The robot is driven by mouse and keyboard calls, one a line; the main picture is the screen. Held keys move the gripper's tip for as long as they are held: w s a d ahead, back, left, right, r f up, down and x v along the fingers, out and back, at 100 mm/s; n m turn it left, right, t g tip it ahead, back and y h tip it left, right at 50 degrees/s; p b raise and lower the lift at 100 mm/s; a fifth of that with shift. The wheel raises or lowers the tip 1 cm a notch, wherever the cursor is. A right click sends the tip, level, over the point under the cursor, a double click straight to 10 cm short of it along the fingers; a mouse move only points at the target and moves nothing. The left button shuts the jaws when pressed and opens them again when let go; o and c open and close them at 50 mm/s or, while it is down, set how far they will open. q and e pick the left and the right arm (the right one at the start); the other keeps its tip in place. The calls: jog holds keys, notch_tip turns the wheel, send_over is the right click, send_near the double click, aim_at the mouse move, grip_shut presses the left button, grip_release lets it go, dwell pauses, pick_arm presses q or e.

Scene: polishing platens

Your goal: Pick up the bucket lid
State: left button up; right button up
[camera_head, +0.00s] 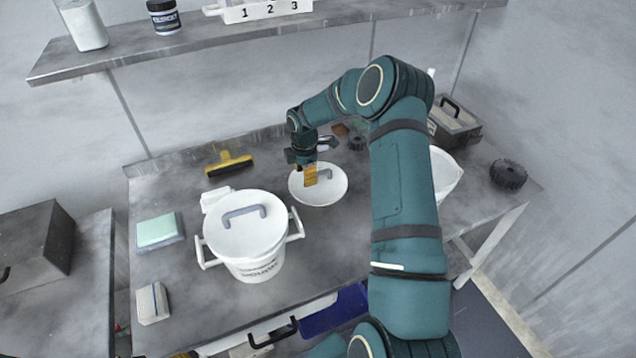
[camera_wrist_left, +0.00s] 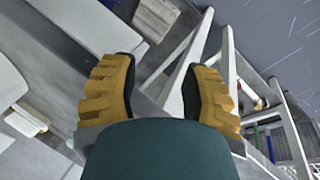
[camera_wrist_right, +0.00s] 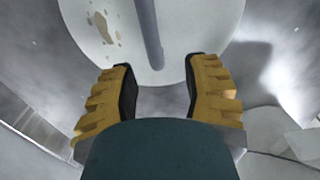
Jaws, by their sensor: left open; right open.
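A loose round white lid (camera_head: 335,190) with a grey bar handle (camera_head: 325,175) lies on the workbench. A white bucket (camera_head: 262,268) with two side handles stands to its left, with a similar lid (camera_head: 265,230) and grey handle on top. My right gripper (camera_head: 310,175) is above the loose lid, close to its handle. In the right wrist view my right gripper (camera_wrist_right: 160,80) is open and empty; a white lid with brown spots (camera_wrist_right: 110,20) and its handle (camera_wrist_right: 148,35) are beyond the fingertips. My left gripper (camera_wrist_left: 157,80) is open and empty, outside the head view.
The workbench (camera_head: 180,270) carries a yellow squeegee (camera_head: 228,163), a green sponge (camera_head: 157,230), a white basin (camera_head: 445,175), a dark round knob (camera_head: 508,174) and a grey toolbox (camera_head: 455,122). A shelf (camera_head: 220,38) runs above the back. Bare bench surrounds the loose lid's front.

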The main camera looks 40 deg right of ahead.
notch_tip(320, 180, down, 3)
jog(key=shift+w+f+b, duration=0.15)
jog(key=shift+f+b, duration=0.05)
jog(key=shift+b, duration=0.1)
grip_shut()
jog(key=shift+r, duration=0.1)
